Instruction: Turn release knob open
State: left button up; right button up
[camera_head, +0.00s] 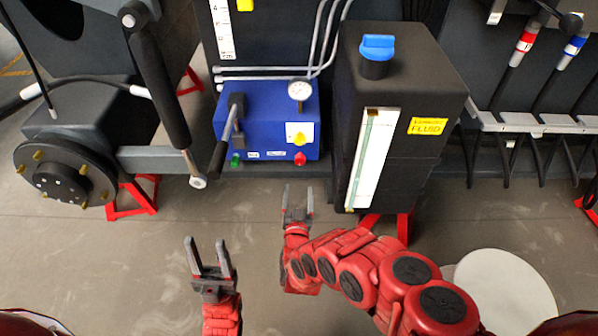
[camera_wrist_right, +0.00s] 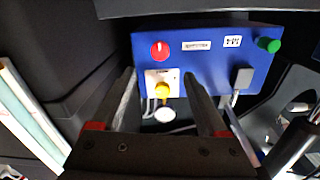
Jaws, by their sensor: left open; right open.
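A blue box (camera_head: 262,135) carries a yellow knob (camera_head: 299,138) on a white plate, a red knob (camera_head: 300,158) below it and a green knob (camera_head: 235,160) at the left. I cannot read which label names the release knob. In the right wrist view the box is upside down; the yellow knob (camera_wrist_right: 162,91) shows between my fingers, with the red knob (camera_wrist_right: 159,50) above it. My right gripper (camera_head: 297,189) is open and empty, in front of the box and apart from it. My left gripper (camera_head: 206,241) is open and empty, lower left over the floor.
A black tank (camera_head: 430,75) with a blue cap (camera_head: 377,47) stands close right of the box. A black cylinder (camera_head: 160,85) hangs at left. Open floor (camera_head: 100,265) lies in front.

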jog(key=s+p, duration=0.2)
jog(key=s, duration=0.3)
jog(key=shift+s+a, duration=0.1)
jog(key=shift+s, duration=0.15)
